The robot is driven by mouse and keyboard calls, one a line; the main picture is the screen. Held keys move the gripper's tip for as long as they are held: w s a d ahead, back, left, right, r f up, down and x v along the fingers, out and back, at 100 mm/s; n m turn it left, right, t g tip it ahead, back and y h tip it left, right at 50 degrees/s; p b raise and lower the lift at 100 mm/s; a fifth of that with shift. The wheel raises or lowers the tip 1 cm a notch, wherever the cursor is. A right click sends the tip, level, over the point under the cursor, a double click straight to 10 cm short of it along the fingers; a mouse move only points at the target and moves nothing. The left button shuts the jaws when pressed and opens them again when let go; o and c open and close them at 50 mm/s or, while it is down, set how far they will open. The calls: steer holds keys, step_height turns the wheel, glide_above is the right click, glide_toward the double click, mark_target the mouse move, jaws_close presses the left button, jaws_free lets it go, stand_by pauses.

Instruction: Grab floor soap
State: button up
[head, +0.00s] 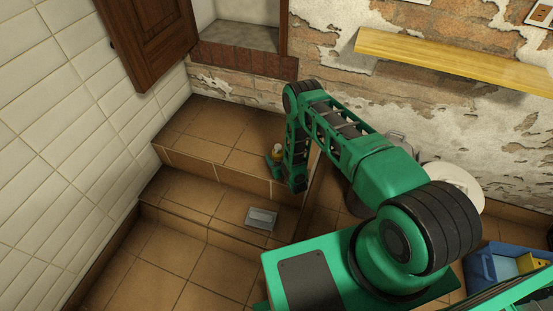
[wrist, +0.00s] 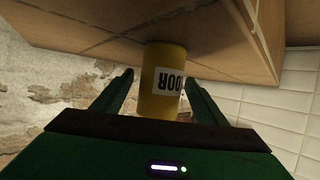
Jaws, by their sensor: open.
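The floor soap is a yellow bottle (wrist: 161,80) with a white label reading "OOR", upside down in the wrist view. It stands on the brown tiled step. In the head view only its small top (head: 277,150) shows, partly hidden by my arm. My gripper (wrist: 160,84) is open, with one green finger on each side of the bottle in the wrist view. I cannot tell whether the fingers touch it. In the head view my gripper (head: 279,167) is low beside the bottle, over the upper step.
A small grey box (head: 261,218) lies on the lower step. A wooden door (head: 150,40) hangs at upper left, and a yellow shelf (head: 450,62) is on the brick wall. A blue crate (head: 492,265) stands at lower right. The upper step's left part is clear.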

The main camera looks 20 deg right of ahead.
steer(key=c, duration=1.2)
steer(key=shift+r, duration=0.1)
